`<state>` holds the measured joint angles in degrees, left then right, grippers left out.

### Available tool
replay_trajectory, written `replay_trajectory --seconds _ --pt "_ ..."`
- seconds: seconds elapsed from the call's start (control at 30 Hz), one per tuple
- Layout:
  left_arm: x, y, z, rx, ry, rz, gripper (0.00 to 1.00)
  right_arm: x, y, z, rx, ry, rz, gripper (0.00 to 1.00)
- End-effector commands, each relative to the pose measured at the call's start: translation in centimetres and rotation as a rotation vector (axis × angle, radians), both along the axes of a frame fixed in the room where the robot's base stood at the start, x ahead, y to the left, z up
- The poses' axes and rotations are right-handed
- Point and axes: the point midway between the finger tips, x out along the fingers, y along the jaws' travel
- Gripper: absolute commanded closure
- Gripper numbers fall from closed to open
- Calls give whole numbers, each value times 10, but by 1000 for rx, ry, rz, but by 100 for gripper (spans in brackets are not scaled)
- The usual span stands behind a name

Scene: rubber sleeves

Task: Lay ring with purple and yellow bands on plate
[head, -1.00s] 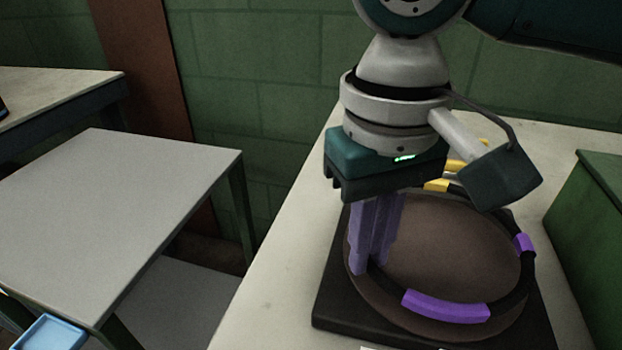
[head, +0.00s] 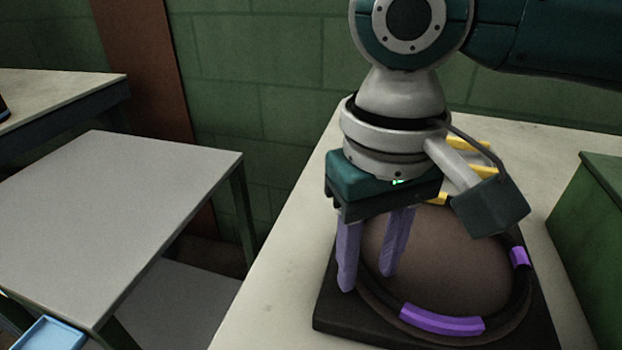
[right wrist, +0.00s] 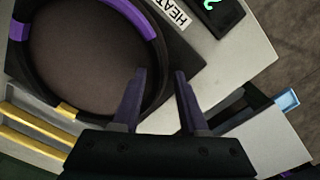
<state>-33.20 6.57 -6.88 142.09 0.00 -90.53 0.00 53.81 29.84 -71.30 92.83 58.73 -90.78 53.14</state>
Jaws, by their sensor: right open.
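The black ring (head: 513,292) with purple and yellow bands lies flat along the rim of the round brown plate (head: 440,260). One purple band (head: 442,320) faces the front, another is at the right, and a yellow band shows at the back, partly hidden by my wrist. In the right wrist view the ring (right wrist: 156,85) passes between my fingers, with a yellow band (right wrist: 68,110) at the lower left. My right gripper (head: 368,282) is open, fingers pointing down, one on each side of the ring's left part. My left gripper is not in view.
The plate sits on a black square base (head: 335,312) with a "HEAT" label (right wrist: 176,13). Yellow bars (head: 468,143) stand behind it. A green box (head: 598,220) is at the right. A grey side table (head: 110,200) with a blue tray (head: 48,334) is at the left.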

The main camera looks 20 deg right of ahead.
Motion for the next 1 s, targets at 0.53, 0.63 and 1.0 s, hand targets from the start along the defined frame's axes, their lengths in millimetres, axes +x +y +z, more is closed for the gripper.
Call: replay_trajectory --seconds 0.53,0.63,1.0 --pt "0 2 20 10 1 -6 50 1 2 98 2 -4 -1 57" --pt "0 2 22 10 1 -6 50 1 2 112 2 -2 0 57" --pt "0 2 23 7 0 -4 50 -10 18 105 56 -7 70 57"
